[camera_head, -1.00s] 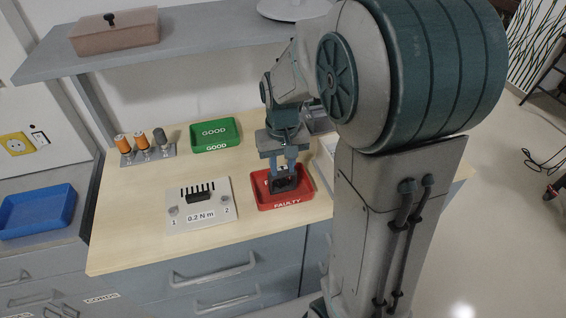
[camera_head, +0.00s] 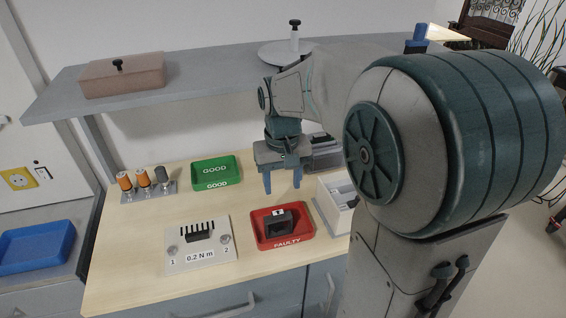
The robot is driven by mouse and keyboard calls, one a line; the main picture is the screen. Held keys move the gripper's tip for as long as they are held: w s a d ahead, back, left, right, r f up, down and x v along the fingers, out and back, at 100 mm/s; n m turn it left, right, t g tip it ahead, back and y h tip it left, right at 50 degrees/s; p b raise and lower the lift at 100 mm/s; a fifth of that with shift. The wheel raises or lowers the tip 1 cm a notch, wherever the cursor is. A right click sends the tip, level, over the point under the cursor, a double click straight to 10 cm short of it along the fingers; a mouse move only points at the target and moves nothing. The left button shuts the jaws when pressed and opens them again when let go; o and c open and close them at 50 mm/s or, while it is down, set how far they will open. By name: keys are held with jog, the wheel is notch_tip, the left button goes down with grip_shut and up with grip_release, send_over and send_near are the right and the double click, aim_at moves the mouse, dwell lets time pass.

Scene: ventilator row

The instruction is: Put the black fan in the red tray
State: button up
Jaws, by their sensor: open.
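The black fan (camera_head: 279,222) lies inside the red tray (camera_head: 284,242), whose front is marked FAULTY. The fan is a small dark block with an opening facing forward and a small pale mark on top. My gripper (camera_head: 283,188) is open and empty. Its two blue fingers hang above and behind the fan, apart from it.
A green tray (camera_head: 216,184) marked GOOD stands behind to the left. A shelf (camera_head: 215,80) spans the back above the bench.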

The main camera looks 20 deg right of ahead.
notch_tip(320, 180, up, 5)
jog(key=s+f+t, duration=0.1)
jog(key=s+f, duration=0.1)
jog(key=s, duration=0.5)
jog(key=s+f+t, duration=0.2)
jog(key=s+f, duration=0.1)
jog(key=s, duration=0.4)
jog(key=shift+d, duration=0.1)
jog(key=shift+c, duration=1.5)
